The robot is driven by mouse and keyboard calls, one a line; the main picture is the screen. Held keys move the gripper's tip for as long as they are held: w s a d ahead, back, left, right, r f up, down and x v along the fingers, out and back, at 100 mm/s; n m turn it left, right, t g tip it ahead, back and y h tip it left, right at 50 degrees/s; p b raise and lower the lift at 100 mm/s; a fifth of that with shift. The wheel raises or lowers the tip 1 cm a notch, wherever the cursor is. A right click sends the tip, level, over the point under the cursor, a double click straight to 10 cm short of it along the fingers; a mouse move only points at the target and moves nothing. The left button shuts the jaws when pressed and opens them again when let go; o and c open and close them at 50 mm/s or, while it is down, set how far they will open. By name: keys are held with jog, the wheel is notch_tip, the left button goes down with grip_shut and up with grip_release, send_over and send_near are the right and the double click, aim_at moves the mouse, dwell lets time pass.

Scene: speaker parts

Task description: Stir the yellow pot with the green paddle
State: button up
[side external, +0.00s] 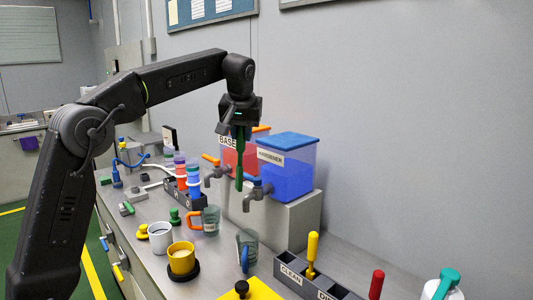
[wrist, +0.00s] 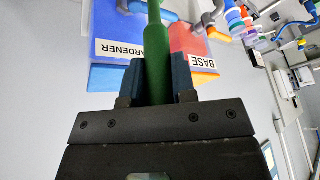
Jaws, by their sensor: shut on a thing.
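My gripper (side external: 240,128) is shut on the green paddle (side external: 239,168), which hangs upright with its lower end down, high above the bench in front of the two tanks. In the wrist view the paddle's green handle (wrist: 157,60) sits between the jaws (wrist: 157,85). The yellow pot (side external: 181,258) stands on a black round base (side external: 183,274) at the front of the bench, below and left of the paddle. Its inside shows a pale content. The paddle is well apart from the pot.
A red BASE tank (side external: 232,155) and blue HARDENER tank (side external: 288,165) with taps stand behind on a raised block. Near the pot are a white mug (side external: 160,238), a clear jug with orange handle (side external: 210,220) and a blue-handled jug (side external: 246,250). A CLEAN rack (side external: 289,268) holds a yellow-handled tool (side external: 312,250).

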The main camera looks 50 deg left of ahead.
jog(key=s+a+f+n+g+y, duration=0.1)
jog(key=s+a+f+n, duration=0.1)
jog(key=s+a+f, duration=0.8)
jog(key=s+f, duration=0.3)
jog(key=f, duration=0.1)
jog(key=shift+s+a, duration=0.25)
jog(key=shift+s, duration=0.15)
notch_tip(320, 180, down, 12)
jog(key=shift+a, duration=0.2)
dwell(0.4)
jog(key=shift+s, duration=0.3)
